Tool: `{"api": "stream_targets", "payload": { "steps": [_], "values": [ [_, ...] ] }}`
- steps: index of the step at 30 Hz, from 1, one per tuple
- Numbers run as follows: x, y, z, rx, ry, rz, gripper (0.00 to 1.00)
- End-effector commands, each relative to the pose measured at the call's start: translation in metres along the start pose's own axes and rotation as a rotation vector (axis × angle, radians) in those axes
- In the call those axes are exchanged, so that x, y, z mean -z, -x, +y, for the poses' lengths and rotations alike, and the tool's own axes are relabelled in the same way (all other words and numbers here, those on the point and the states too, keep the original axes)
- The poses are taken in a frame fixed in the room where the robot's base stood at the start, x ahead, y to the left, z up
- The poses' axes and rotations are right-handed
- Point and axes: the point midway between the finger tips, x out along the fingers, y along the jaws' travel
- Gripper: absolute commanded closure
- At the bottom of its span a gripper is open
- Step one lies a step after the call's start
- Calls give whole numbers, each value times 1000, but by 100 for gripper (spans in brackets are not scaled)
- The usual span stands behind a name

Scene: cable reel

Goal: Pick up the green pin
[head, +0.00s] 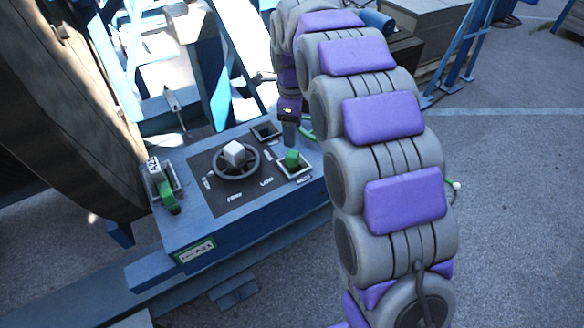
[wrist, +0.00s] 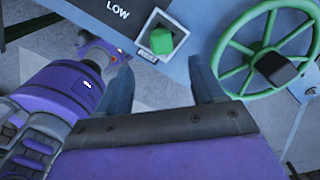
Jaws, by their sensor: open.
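The green pin (head: 292,158) appears to be the small green block in a pale-rimmed square socket at the right side of the control panel. It also shows in the wrist view (wrist: 160,42), top centre, near the word LOW. My gripper (head: 289,134) hangs just behind the pin in the head view, apart from it. In the wrist view my gripper (wrist: 162,84) has its two fingers spread wide with nothing between them. The pin lies beyond the fingertips, roughly in line with the gap. The pin's lower part is hidden in the socket.
The blue panel (head: 185,232) holds a dark wheel with a grey knob (head: 235,153), an empty-looking square socket (head: 266,131) and a green lever (head: 168,192) at left. A green handwheel (wrist: 226,62) is right of the fingers. A big reel (head: 65,110) stands left.

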Motion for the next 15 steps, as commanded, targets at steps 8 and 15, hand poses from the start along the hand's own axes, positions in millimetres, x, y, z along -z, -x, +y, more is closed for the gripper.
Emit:
{"api": "stream_targets", "payload": {
  "steps": [8,15],
  "values": [
    [8,-48,-1,-3,1,-6,32],
    [3,-60,-1,2,1,-4,32]
  ]
}}
